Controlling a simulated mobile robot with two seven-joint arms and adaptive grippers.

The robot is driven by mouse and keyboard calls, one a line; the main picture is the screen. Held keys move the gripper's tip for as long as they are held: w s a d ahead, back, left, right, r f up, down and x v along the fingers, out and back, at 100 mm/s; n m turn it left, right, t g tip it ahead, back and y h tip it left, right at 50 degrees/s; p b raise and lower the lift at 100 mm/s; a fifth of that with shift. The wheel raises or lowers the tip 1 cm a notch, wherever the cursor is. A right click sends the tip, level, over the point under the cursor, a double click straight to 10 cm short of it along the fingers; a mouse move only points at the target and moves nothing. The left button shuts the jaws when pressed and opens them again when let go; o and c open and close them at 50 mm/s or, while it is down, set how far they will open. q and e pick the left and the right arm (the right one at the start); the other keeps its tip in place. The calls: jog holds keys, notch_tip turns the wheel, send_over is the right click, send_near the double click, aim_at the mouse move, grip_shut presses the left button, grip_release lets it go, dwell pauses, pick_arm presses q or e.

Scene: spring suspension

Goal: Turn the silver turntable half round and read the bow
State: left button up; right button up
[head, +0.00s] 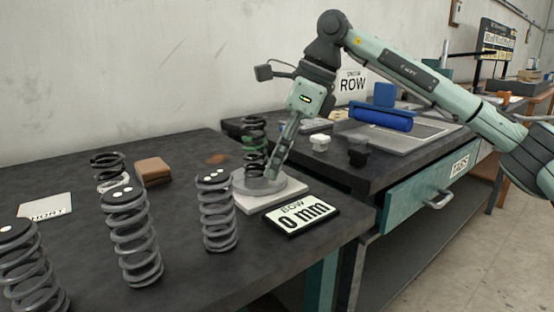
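The silver turntable (291,186) is a round grey disc on a pale square base (262,205), near the right end of the dark bench. A dark spring with a green band (253,135) stands upright on it. My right gripper (272,173) points down at the turntable's top, just right of the spring. Its fingers look close together, but whether they grip anything is hard to tell. My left gripper is not in view.
Several grey springs stand at the front left, one (217,215) close to the turntable. A brown block (153,171) and a white card (45,206) lie further left.

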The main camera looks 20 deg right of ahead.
grip_shut()
